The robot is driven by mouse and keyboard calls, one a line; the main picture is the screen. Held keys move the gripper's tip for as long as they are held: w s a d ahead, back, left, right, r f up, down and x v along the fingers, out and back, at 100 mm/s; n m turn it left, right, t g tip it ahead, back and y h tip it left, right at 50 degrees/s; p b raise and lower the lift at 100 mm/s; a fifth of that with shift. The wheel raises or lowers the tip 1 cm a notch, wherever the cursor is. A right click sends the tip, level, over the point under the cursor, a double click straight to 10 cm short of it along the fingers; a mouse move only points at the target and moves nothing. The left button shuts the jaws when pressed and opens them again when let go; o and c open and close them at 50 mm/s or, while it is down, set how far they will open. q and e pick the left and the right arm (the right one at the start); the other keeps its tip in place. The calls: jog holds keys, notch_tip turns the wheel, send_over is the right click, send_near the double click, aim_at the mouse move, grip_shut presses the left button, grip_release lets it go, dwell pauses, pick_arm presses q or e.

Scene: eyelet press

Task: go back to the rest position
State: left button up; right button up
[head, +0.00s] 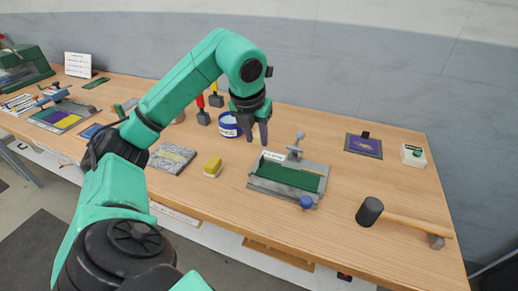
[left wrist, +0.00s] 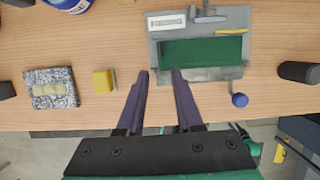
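My left gripper (head: 256,133) hangs above the table in the head view, fingers pointing down, between the blue tin and the press. In the left wrist view its two dark fingers (left wrist: 161,76) are spread apart with nothing between them. The eyelet press (head: 290,177) is a grey frame with a green bed, a lever at the back and a blue ball knob at the front right. It also shows in the left wrist view (left wrist: 200,75), beyond the fingertips. My right gripper is not seen in either view.
The wooden table (head: 330,225) holds a blue tin (head: 229,126), a yellow block (head: 213,166), a speckled notebook (head: 172,158), a mallet (head: 400,220), a dark purple pad (head: 364,145) and a white-green box (head: 413,155). A second grey device (head: 60,115) stands at the left.

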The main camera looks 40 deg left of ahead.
pick_arm(q)
jog(key=shift+v, duration=0.8)
